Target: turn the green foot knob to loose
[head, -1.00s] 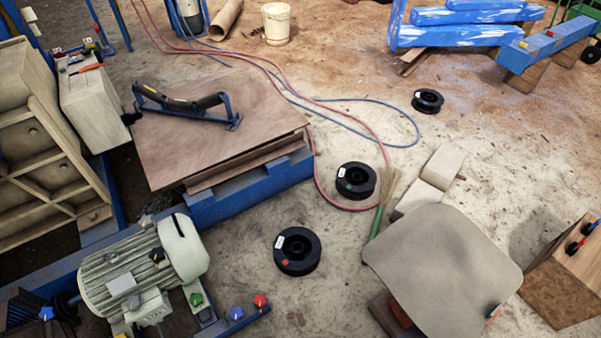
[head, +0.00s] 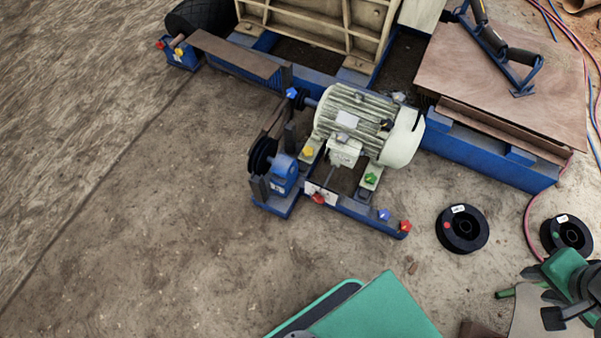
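The green foot knob (head: 371,179) is a small star-shaped knob at the foot of the ribbed electric motor (head: 355,120), on the side toward the spools. It stands on a pale foot strip above the blue rail, and its turn position is too small to read. My gripper (head: 556,316) seems to be the dark end of the green and grey arm at the lower right edge. It is well to the right of and nearer than the knob, touching nothing that I can make out. Its fingers are not clear.
Other knobs stand close by: yellow (head: 308,151), blue (head: 384,215) and red (head: 405,226). A belt pulley (head: 263,155) is left of the motor. Black spools (head: 463,229) lie to the right.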

